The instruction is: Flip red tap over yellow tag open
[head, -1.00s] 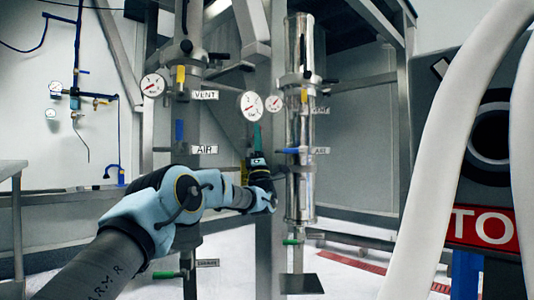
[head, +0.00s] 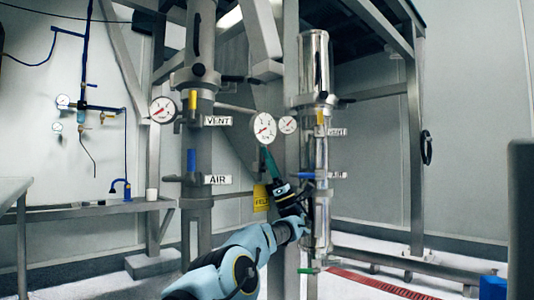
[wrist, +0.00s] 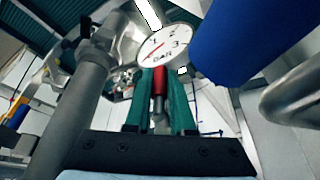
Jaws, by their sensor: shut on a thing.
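The red tap (wrist: 159,82) stands upright between my green fingers in the wrist view, below a round pressure gauge. My gripper (wrist: 158,90) is shut on it. In the head view my gripper (head: 267,158) points up between the two steel columns, just below the middle gauge; I cannot make out the red tap there. The yellow tag (head: 261,197) hangs left of my gripper, partly covered by it. The pipe end below the tap is mostly hidden by my fingers and palm.
A blue handle (wrist: 245,40) is close on the right in the wrist view. A grey pipe (wrist: 80,105) runs close on the left. The left column (head: 202,135) carries VENT and AIR labels. The right shiny column (head: 316,75) stands close beside my gripper.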

